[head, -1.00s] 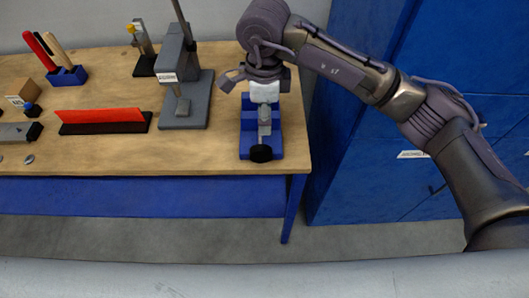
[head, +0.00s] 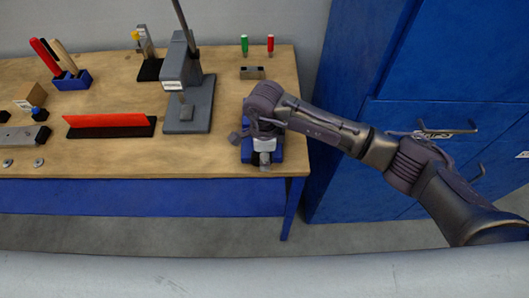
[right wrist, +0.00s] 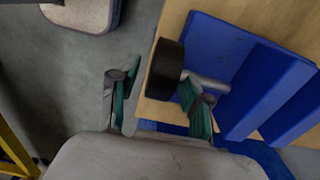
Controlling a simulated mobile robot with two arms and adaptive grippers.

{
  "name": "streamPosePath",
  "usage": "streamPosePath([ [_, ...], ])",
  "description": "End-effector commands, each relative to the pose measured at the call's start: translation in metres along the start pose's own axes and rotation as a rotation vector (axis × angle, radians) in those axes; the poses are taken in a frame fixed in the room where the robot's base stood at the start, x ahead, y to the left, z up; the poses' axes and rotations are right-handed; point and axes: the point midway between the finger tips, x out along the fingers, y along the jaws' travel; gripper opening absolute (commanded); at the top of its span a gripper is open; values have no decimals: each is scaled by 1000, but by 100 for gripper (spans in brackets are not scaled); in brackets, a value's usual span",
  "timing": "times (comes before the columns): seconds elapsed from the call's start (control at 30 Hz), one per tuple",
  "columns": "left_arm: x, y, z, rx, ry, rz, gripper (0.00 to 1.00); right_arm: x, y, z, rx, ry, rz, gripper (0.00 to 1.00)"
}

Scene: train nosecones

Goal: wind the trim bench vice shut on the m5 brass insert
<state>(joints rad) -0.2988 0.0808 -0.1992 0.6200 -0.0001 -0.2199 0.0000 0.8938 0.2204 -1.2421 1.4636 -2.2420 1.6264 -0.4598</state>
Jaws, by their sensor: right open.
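The blue bench vice (head: 247,153) stands at the right front edge of the bench, mostly covered by my right gripper (head: 264,156). In the right wrist view the vice's blue body (right wrist: 245,90) fills the right side. Its grey screw (right wrist: 207,83) ends in a black knob (right wrist: 165,70). My right gripper (right wrist: 155,82) is open, with green-padded fingers on either side of the knob's line; the right finger overlaps the screw. I cannot tell whether either finger touches it. The brass insert cannot be made out. My left gripper is not in view.
A grey arbor press (head: 190,100) stands left of the vice. A small grey block (head: 252,73) and green and red drivers (head: 245,45) are behind. A red strip in a black holder (head: 105,121) lies further left. A blue cabinet (head: 350,170) stands right of the bench.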

Motion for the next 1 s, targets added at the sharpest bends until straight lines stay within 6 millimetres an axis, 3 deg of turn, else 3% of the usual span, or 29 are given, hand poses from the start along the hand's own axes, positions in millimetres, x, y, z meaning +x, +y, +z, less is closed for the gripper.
streamPosePath([
  [0.17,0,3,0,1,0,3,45,0,0,0,0,0,0,48],
  [0.47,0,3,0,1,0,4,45,0,0,0,0,0,0,0],
  [0.77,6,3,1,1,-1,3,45,2,-1,-1,1,-20,-1,0],
  [1.0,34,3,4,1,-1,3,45,7,-1,-3,1,-135,-3,0],
])
